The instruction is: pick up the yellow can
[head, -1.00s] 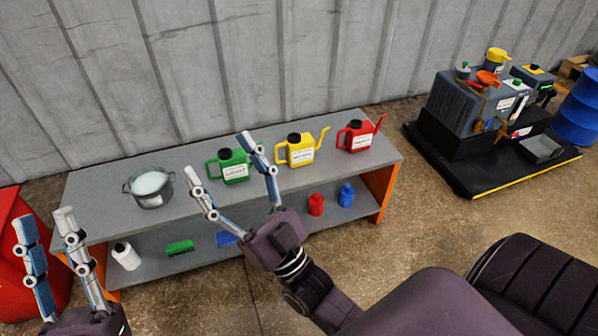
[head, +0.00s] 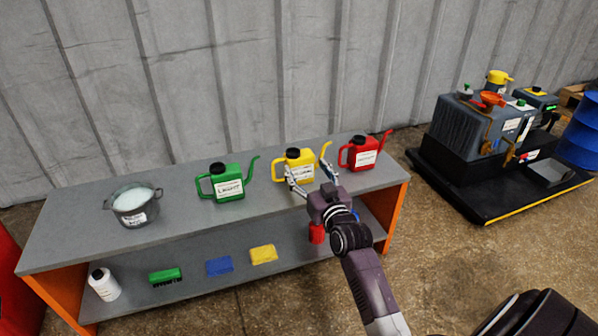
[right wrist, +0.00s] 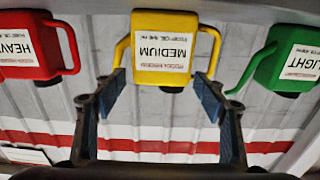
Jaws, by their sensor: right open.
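The yellow can (head: 294,163) stands upright on the top of the grey shelf unit, between a green can (head: 227,184) and a red can (head: 361,153). It has a black cap, a handle on its left and a spout on its right. My right gripper (head: 309,178) is open in front of it, and its fingers overlap the can in the head view. In the right wrist view the yellow can (right wrist: 164,50), labelled MEDIUM, appears upside down. The open fingers (right wrist: 160,90) reach toward it at either side, with nothing held. My left gripper is out of view.
The grey shelf top (head: 85,212) also holds a metal pot (head: 133,205) at the left. A white bottle (head: 104,284), a green brush (head: 165,276), blue and yellow blocks and a red bottle (head: 317,233) are on the lower shelf. A corrugated wall stands behind.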

